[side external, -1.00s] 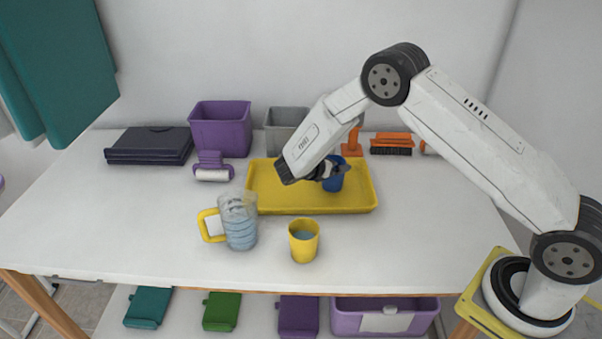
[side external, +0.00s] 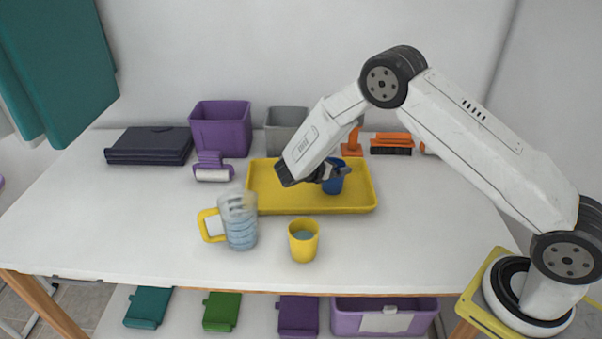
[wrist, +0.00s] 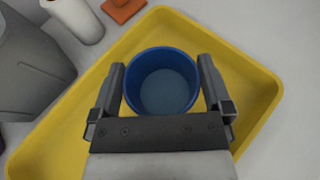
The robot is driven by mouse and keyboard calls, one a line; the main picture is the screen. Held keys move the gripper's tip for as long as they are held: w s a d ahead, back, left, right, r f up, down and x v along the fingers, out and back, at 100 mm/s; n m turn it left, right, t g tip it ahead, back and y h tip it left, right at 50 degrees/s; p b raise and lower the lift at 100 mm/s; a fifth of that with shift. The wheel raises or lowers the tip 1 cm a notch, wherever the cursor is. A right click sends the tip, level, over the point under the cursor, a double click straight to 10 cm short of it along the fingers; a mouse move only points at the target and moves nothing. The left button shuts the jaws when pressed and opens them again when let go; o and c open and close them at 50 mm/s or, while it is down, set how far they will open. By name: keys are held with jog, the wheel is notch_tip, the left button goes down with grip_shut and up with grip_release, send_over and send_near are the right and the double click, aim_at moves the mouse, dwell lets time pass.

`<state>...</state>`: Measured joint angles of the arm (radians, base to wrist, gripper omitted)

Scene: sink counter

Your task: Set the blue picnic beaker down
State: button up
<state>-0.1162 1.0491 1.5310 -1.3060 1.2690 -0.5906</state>
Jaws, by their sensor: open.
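The blue picnic beaker (side external: 334,181) stands upright in the yellow tray (side external: 280,203), toward its right part. In the wrist view the beaker (wrist: 162,82) shows from above, with what looks like water inside. My gripper (side external: 338,173) is at the beaker. In the wrist view its two fingers (wrist: 162,88) are on either side of the beaker, open, with a narrow gap at least on the right side. The yellow tray's rim (wrist: 258,75) surrounds the beaker. The beaker's left side is partly hidden by my gripper in the side view.
A yellow cup (side external: 303,241) with liquid and a clear jug (side external: 239,220) with a yellow handle stand in front of the tray. Behind are a purple bin (side external: 221,130), a grey bin (side external: 286,130) and orange brushes (side external: 391,143). The counter's right front is clear.

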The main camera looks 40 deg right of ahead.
jog(key=v, duration=1.2)
dwell(0.5)
jog(key=s+r+m+t+y, duration=0.1)
jog(key=s+m+y, duration=0.5)
jog(key=s+m, duration=0.3)
jog(key=s+r+m+y, duration=0.2)
jog(key=s+m+y, duration=0.5)
jog(key=s, duration=0.5)
jog(key=m, duration=0.2)
jog(key=shift+s+d+r+m+t, duration=0.2)
jog(key=shift+r+m+t, duration=0.1)
jog(key=shift+t, duration=0.1)
